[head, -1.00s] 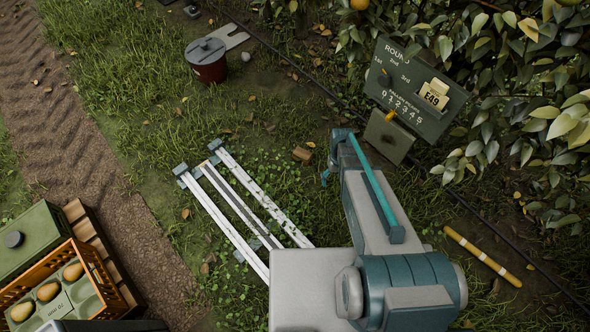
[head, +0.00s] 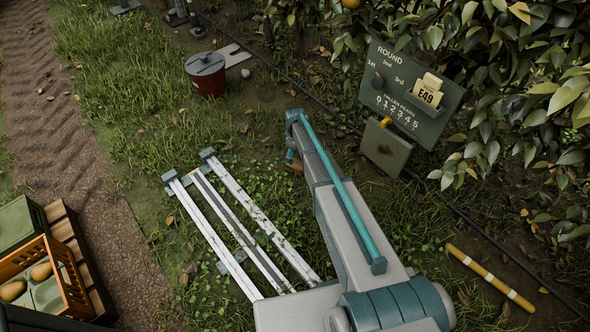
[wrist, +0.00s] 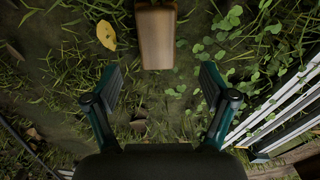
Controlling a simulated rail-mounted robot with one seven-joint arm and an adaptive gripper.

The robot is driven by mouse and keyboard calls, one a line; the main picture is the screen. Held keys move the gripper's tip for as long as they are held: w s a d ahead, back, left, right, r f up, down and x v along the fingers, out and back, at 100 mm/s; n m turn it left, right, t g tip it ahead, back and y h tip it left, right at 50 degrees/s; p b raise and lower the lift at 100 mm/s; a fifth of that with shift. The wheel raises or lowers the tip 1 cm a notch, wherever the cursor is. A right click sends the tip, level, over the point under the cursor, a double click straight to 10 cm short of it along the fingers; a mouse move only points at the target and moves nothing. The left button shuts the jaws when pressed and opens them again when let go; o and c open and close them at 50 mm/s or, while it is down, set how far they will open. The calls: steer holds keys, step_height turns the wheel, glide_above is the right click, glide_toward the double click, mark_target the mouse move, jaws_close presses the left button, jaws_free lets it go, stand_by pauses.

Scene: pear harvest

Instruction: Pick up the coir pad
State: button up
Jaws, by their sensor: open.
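The coir pad (wrist: 156,40) shows as a small brown block on the ground at the top middle of the wrist view. Its far end is cut off by the frame edge. In the head view it is mostly hidden behind the end of my arm. My gripper (wrist: 159,80) is open and empty, with its two fingers spread apart. The pad lies ahead of the fingertips, roughly in line with the gap between them, and is not between them. I cannot tell the exact height of the fingers above the ground.
White rails (head: 240,222) lie just left of my arm. A sign board (head: 414,92) with a box below it stands to the right near leafy branches. A lidded red pot (head: 207,82) stands behind, an orange crate (head: 70,283) of pears at lower left. A yellow pole (head: 490,277) lies right.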

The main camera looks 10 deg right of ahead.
mark_target(296, 164)
steer(key=f+b, duration=0.1)
steer(key=f, duration=0.3)
steer(key=f+b, duration=0.2)
steer(key=f, duration=0.2)
steer(key=shift+w+d+f+b, duration=0.1)
steer(key=shift+d+b, duration=0.1)
steer(key=shift+b, duration=0.1)
steer(key=shift+c, duration=0.3)
steer(key=c, duration=1.3)
steer(key=shift+o, duration=0.2)
